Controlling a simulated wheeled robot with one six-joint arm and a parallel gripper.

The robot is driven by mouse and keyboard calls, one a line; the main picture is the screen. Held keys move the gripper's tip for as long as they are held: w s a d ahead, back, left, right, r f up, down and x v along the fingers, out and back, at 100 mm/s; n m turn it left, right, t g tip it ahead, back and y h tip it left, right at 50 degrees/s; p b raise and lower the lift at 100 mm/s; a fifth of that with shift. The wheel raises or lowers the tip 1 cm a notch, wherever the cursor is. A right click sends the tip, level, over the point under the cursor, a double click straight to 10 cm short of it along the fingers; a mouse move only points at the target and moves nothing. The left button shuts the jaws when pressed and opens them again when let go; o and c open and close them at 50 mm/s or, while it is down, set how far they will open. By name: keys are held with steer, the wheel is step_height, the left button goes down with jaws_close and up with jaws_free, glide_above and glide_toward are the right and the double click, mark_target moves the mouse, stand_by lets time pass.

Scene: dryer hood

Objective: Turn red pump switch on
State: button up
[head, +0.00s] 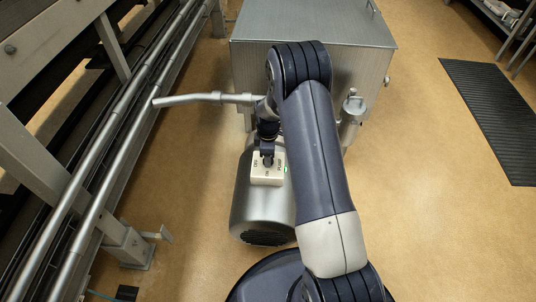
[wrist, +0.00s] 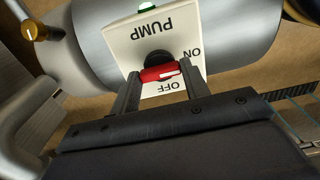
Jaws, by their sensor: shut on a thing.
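The red pump switch (wrist: 158,74) sits on a black base on a white plate (wrist: 126,42) marked PUMP, ON and OFF. Its white mark is at the right end, between the ON and OFF labels; I cannot tell the exact setting. My gripper (wrist: 163,80) has one finger at each end of the red handle and is shut on it. In the head view my gripper (head: 267,158) reaches down onto the white switch box (head: 267,180) on top of the grey pump motor (head: 250,205). The red handle is hidden there.
A green lamp (wrist: 147,6) shows on the plate. A metal tank (head: 320,28) stands behind the pump, with a pipe (head: 190,99) reaching left. A rail frame (head: 110,100) runs along the left. The floor (head: 430,180) at right is clear, with a black mat (head: 490,112).

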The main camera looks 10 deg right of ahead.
steer(key=o, duration=1)
steer(key=shift+r, duration=0.1)
step_height(320, 180, up, 11)
steer(key=p, duration=0.3)
steer(key=shift+f, duration=0.2)
step_height(320, 180, down, 11)
steer(key=b, duration=0.3)
steer(key=shift+r, duration=0.1)
